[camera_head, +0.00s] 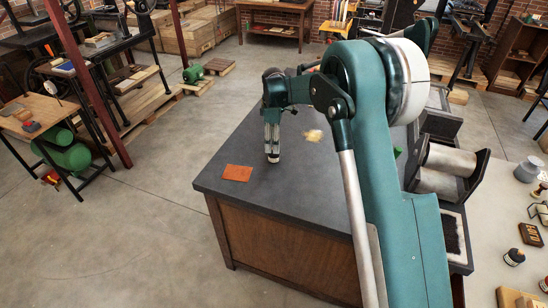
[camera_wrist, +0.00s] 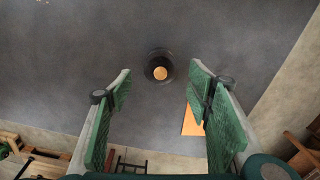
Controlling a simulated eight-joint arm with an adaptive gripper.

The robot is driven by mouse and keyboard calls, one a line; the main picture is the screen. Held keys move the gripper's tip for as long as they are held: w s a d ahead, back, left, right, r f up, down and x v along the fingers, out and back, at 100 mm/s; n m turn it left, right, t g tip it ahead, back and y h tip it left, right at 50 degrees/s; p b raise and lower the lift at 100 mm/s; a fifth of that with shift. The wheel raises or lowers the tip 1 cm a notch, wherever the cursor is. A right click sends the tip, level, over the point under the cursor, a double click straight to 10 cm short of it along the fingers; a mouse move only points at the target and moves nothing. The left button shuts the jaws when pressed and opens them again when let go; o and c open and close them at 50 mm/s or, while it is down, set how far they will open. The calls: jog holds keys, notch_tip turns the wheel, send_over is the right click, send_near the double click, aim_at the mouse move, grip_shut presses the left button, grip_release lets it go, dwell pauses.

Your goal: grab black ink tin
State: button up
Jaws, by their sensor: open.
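The black ink tin (camera_wrist: 151,56) is round and dark with a tan centre. In the wrist view it sits on the dark grey tabletop, above the middle of the picture's centre, in line with the gap between the fingers. My gripper (camera_wrist: 160,88) is open and empty, with green ribbed pads on either side of that gap. In the head view my gripper (camera_head: 272,148) points down over the tabletop. A small dark shape shows just under its fingertips and appears to be the tin, mostly hidden.
An orange-brown card (camera_head: 237,172) lies on the dark tabletop (camera_head: 290,205), left of the gripper. A pale yellow item (camera_head: 313,135) lies to its right. A press with metal rollers (camera_head: 445,165) stands at right.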

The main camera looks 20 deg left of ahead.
aim_at(274, 156)
jog(key=shift+f, duration=1.3)
jog(key=shift+f, duration=2.6)
jog(key=c, duration=1.1)
